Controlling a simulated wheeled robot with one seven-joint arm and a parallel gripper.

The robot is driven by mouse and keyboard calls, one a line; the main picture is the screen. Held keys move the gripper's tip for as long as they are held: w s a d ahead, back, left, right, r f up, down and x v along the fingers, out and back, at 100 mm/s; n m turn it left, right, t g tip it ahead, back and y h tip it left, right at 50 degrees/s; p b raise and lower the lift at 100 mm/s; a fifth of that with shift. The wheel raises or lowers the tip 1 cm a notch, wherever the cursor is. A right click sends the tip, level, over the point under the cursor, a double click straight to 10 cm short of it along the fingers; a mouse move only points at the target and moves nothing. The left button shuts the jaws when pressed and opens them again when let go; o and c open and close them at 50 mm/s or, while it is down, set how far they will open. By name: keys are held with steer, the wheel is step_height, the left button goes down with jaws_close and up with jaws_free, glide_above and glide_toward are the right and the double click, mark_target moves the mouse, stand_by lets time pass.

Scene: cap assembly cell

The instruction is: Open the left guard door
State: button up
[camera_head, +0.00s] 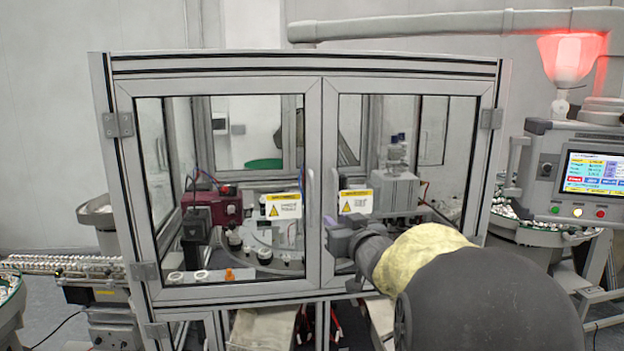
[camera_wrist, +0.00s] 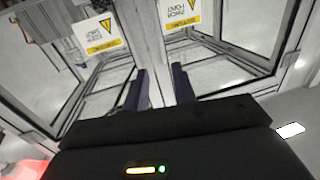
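The left guard door (camera_head: 313,160) is a grey metal frame with a clear panel and a yellow and white warning label. In the head view it stands shut, its inner edge meeting the right guard door (camera_head: 331,130). My gripper (camera_head: 332,226) is at the lower middle of the doors, near that seam, reaching in from the right. In the wrist view the two fingers (camera_wrist: 161,90) stand apart with a gap between them, pointing at the door frames. I see nothing held. Whether they touch the door cannot be told.
Hinges (camera_head: 118,124) sit on the left door's outer side. A control panel (camera_head: 575,175) and a red lit lamp (camera_head: 570,60) are at the right. A conveyor (camera_head: 65,264) runs in at the left. Machinery stands behind the panels.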

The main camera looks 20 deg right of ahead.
mark_target(313, 195)
steer(key=shift+r, duration=0.35)
steer(key=shift+w, duration=0.1)
steer(key=w+p, duration=0.2)
steer(key=w, duration=0.3)
steer(key=w+d+p, duration=0.1)
steer(key=w+p, duration=0.1)
steer(key=w, duration=0.3)
steer(key=w+p, duration=0.3)
steer(key=w, duration=0.3)
steer(key=shift+d+r, duration=0.1)
steer(key=shift+d, duration=0.1)
steer(key=shift+w, duration=0.6)
jaws_close()
